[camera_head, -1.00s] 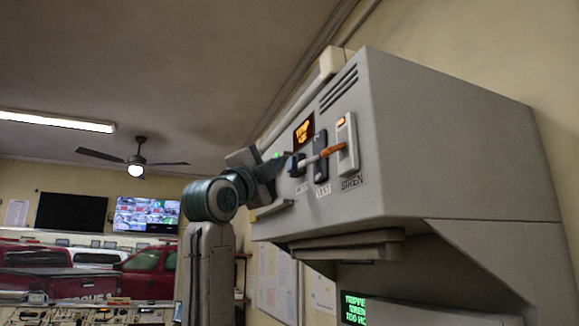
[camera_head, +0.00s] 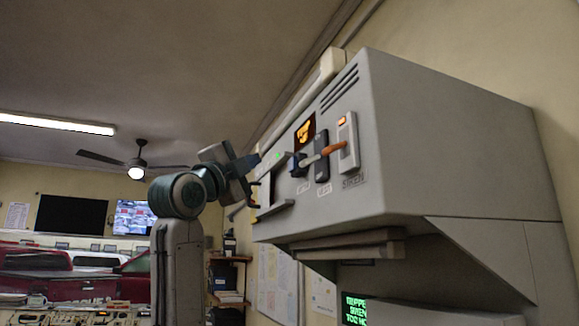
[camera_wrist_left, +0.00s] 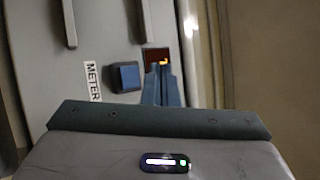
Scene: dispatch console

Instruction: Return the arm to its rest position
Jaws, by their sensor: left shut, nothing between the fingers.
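My left gripper (camera_head: 252,163) is shut and empty, left of the front face of the grey console (camera_head: 460,140) and a little apart from its switches. In the left wrist view its closed blue fingers (camera_wrist_left: 163,88) point toward a small orange-lit display (camera_wrist_left: 157,57). A dark blue square knob (camera_wrist_left: 125,77) labelled METER sits beside the fingers; it also shows in the head view (camera_head: 298,165). My right gripper is out of view.
A dark switch (camera_head: 321,157) and a pale SIREN switch (camera_head: 348,143) with orange lever stand on the console face. A ledge (camera_head: 345,245) juts out below, above a green-text screen (camera_head: 355,308). Open room lies to the left.

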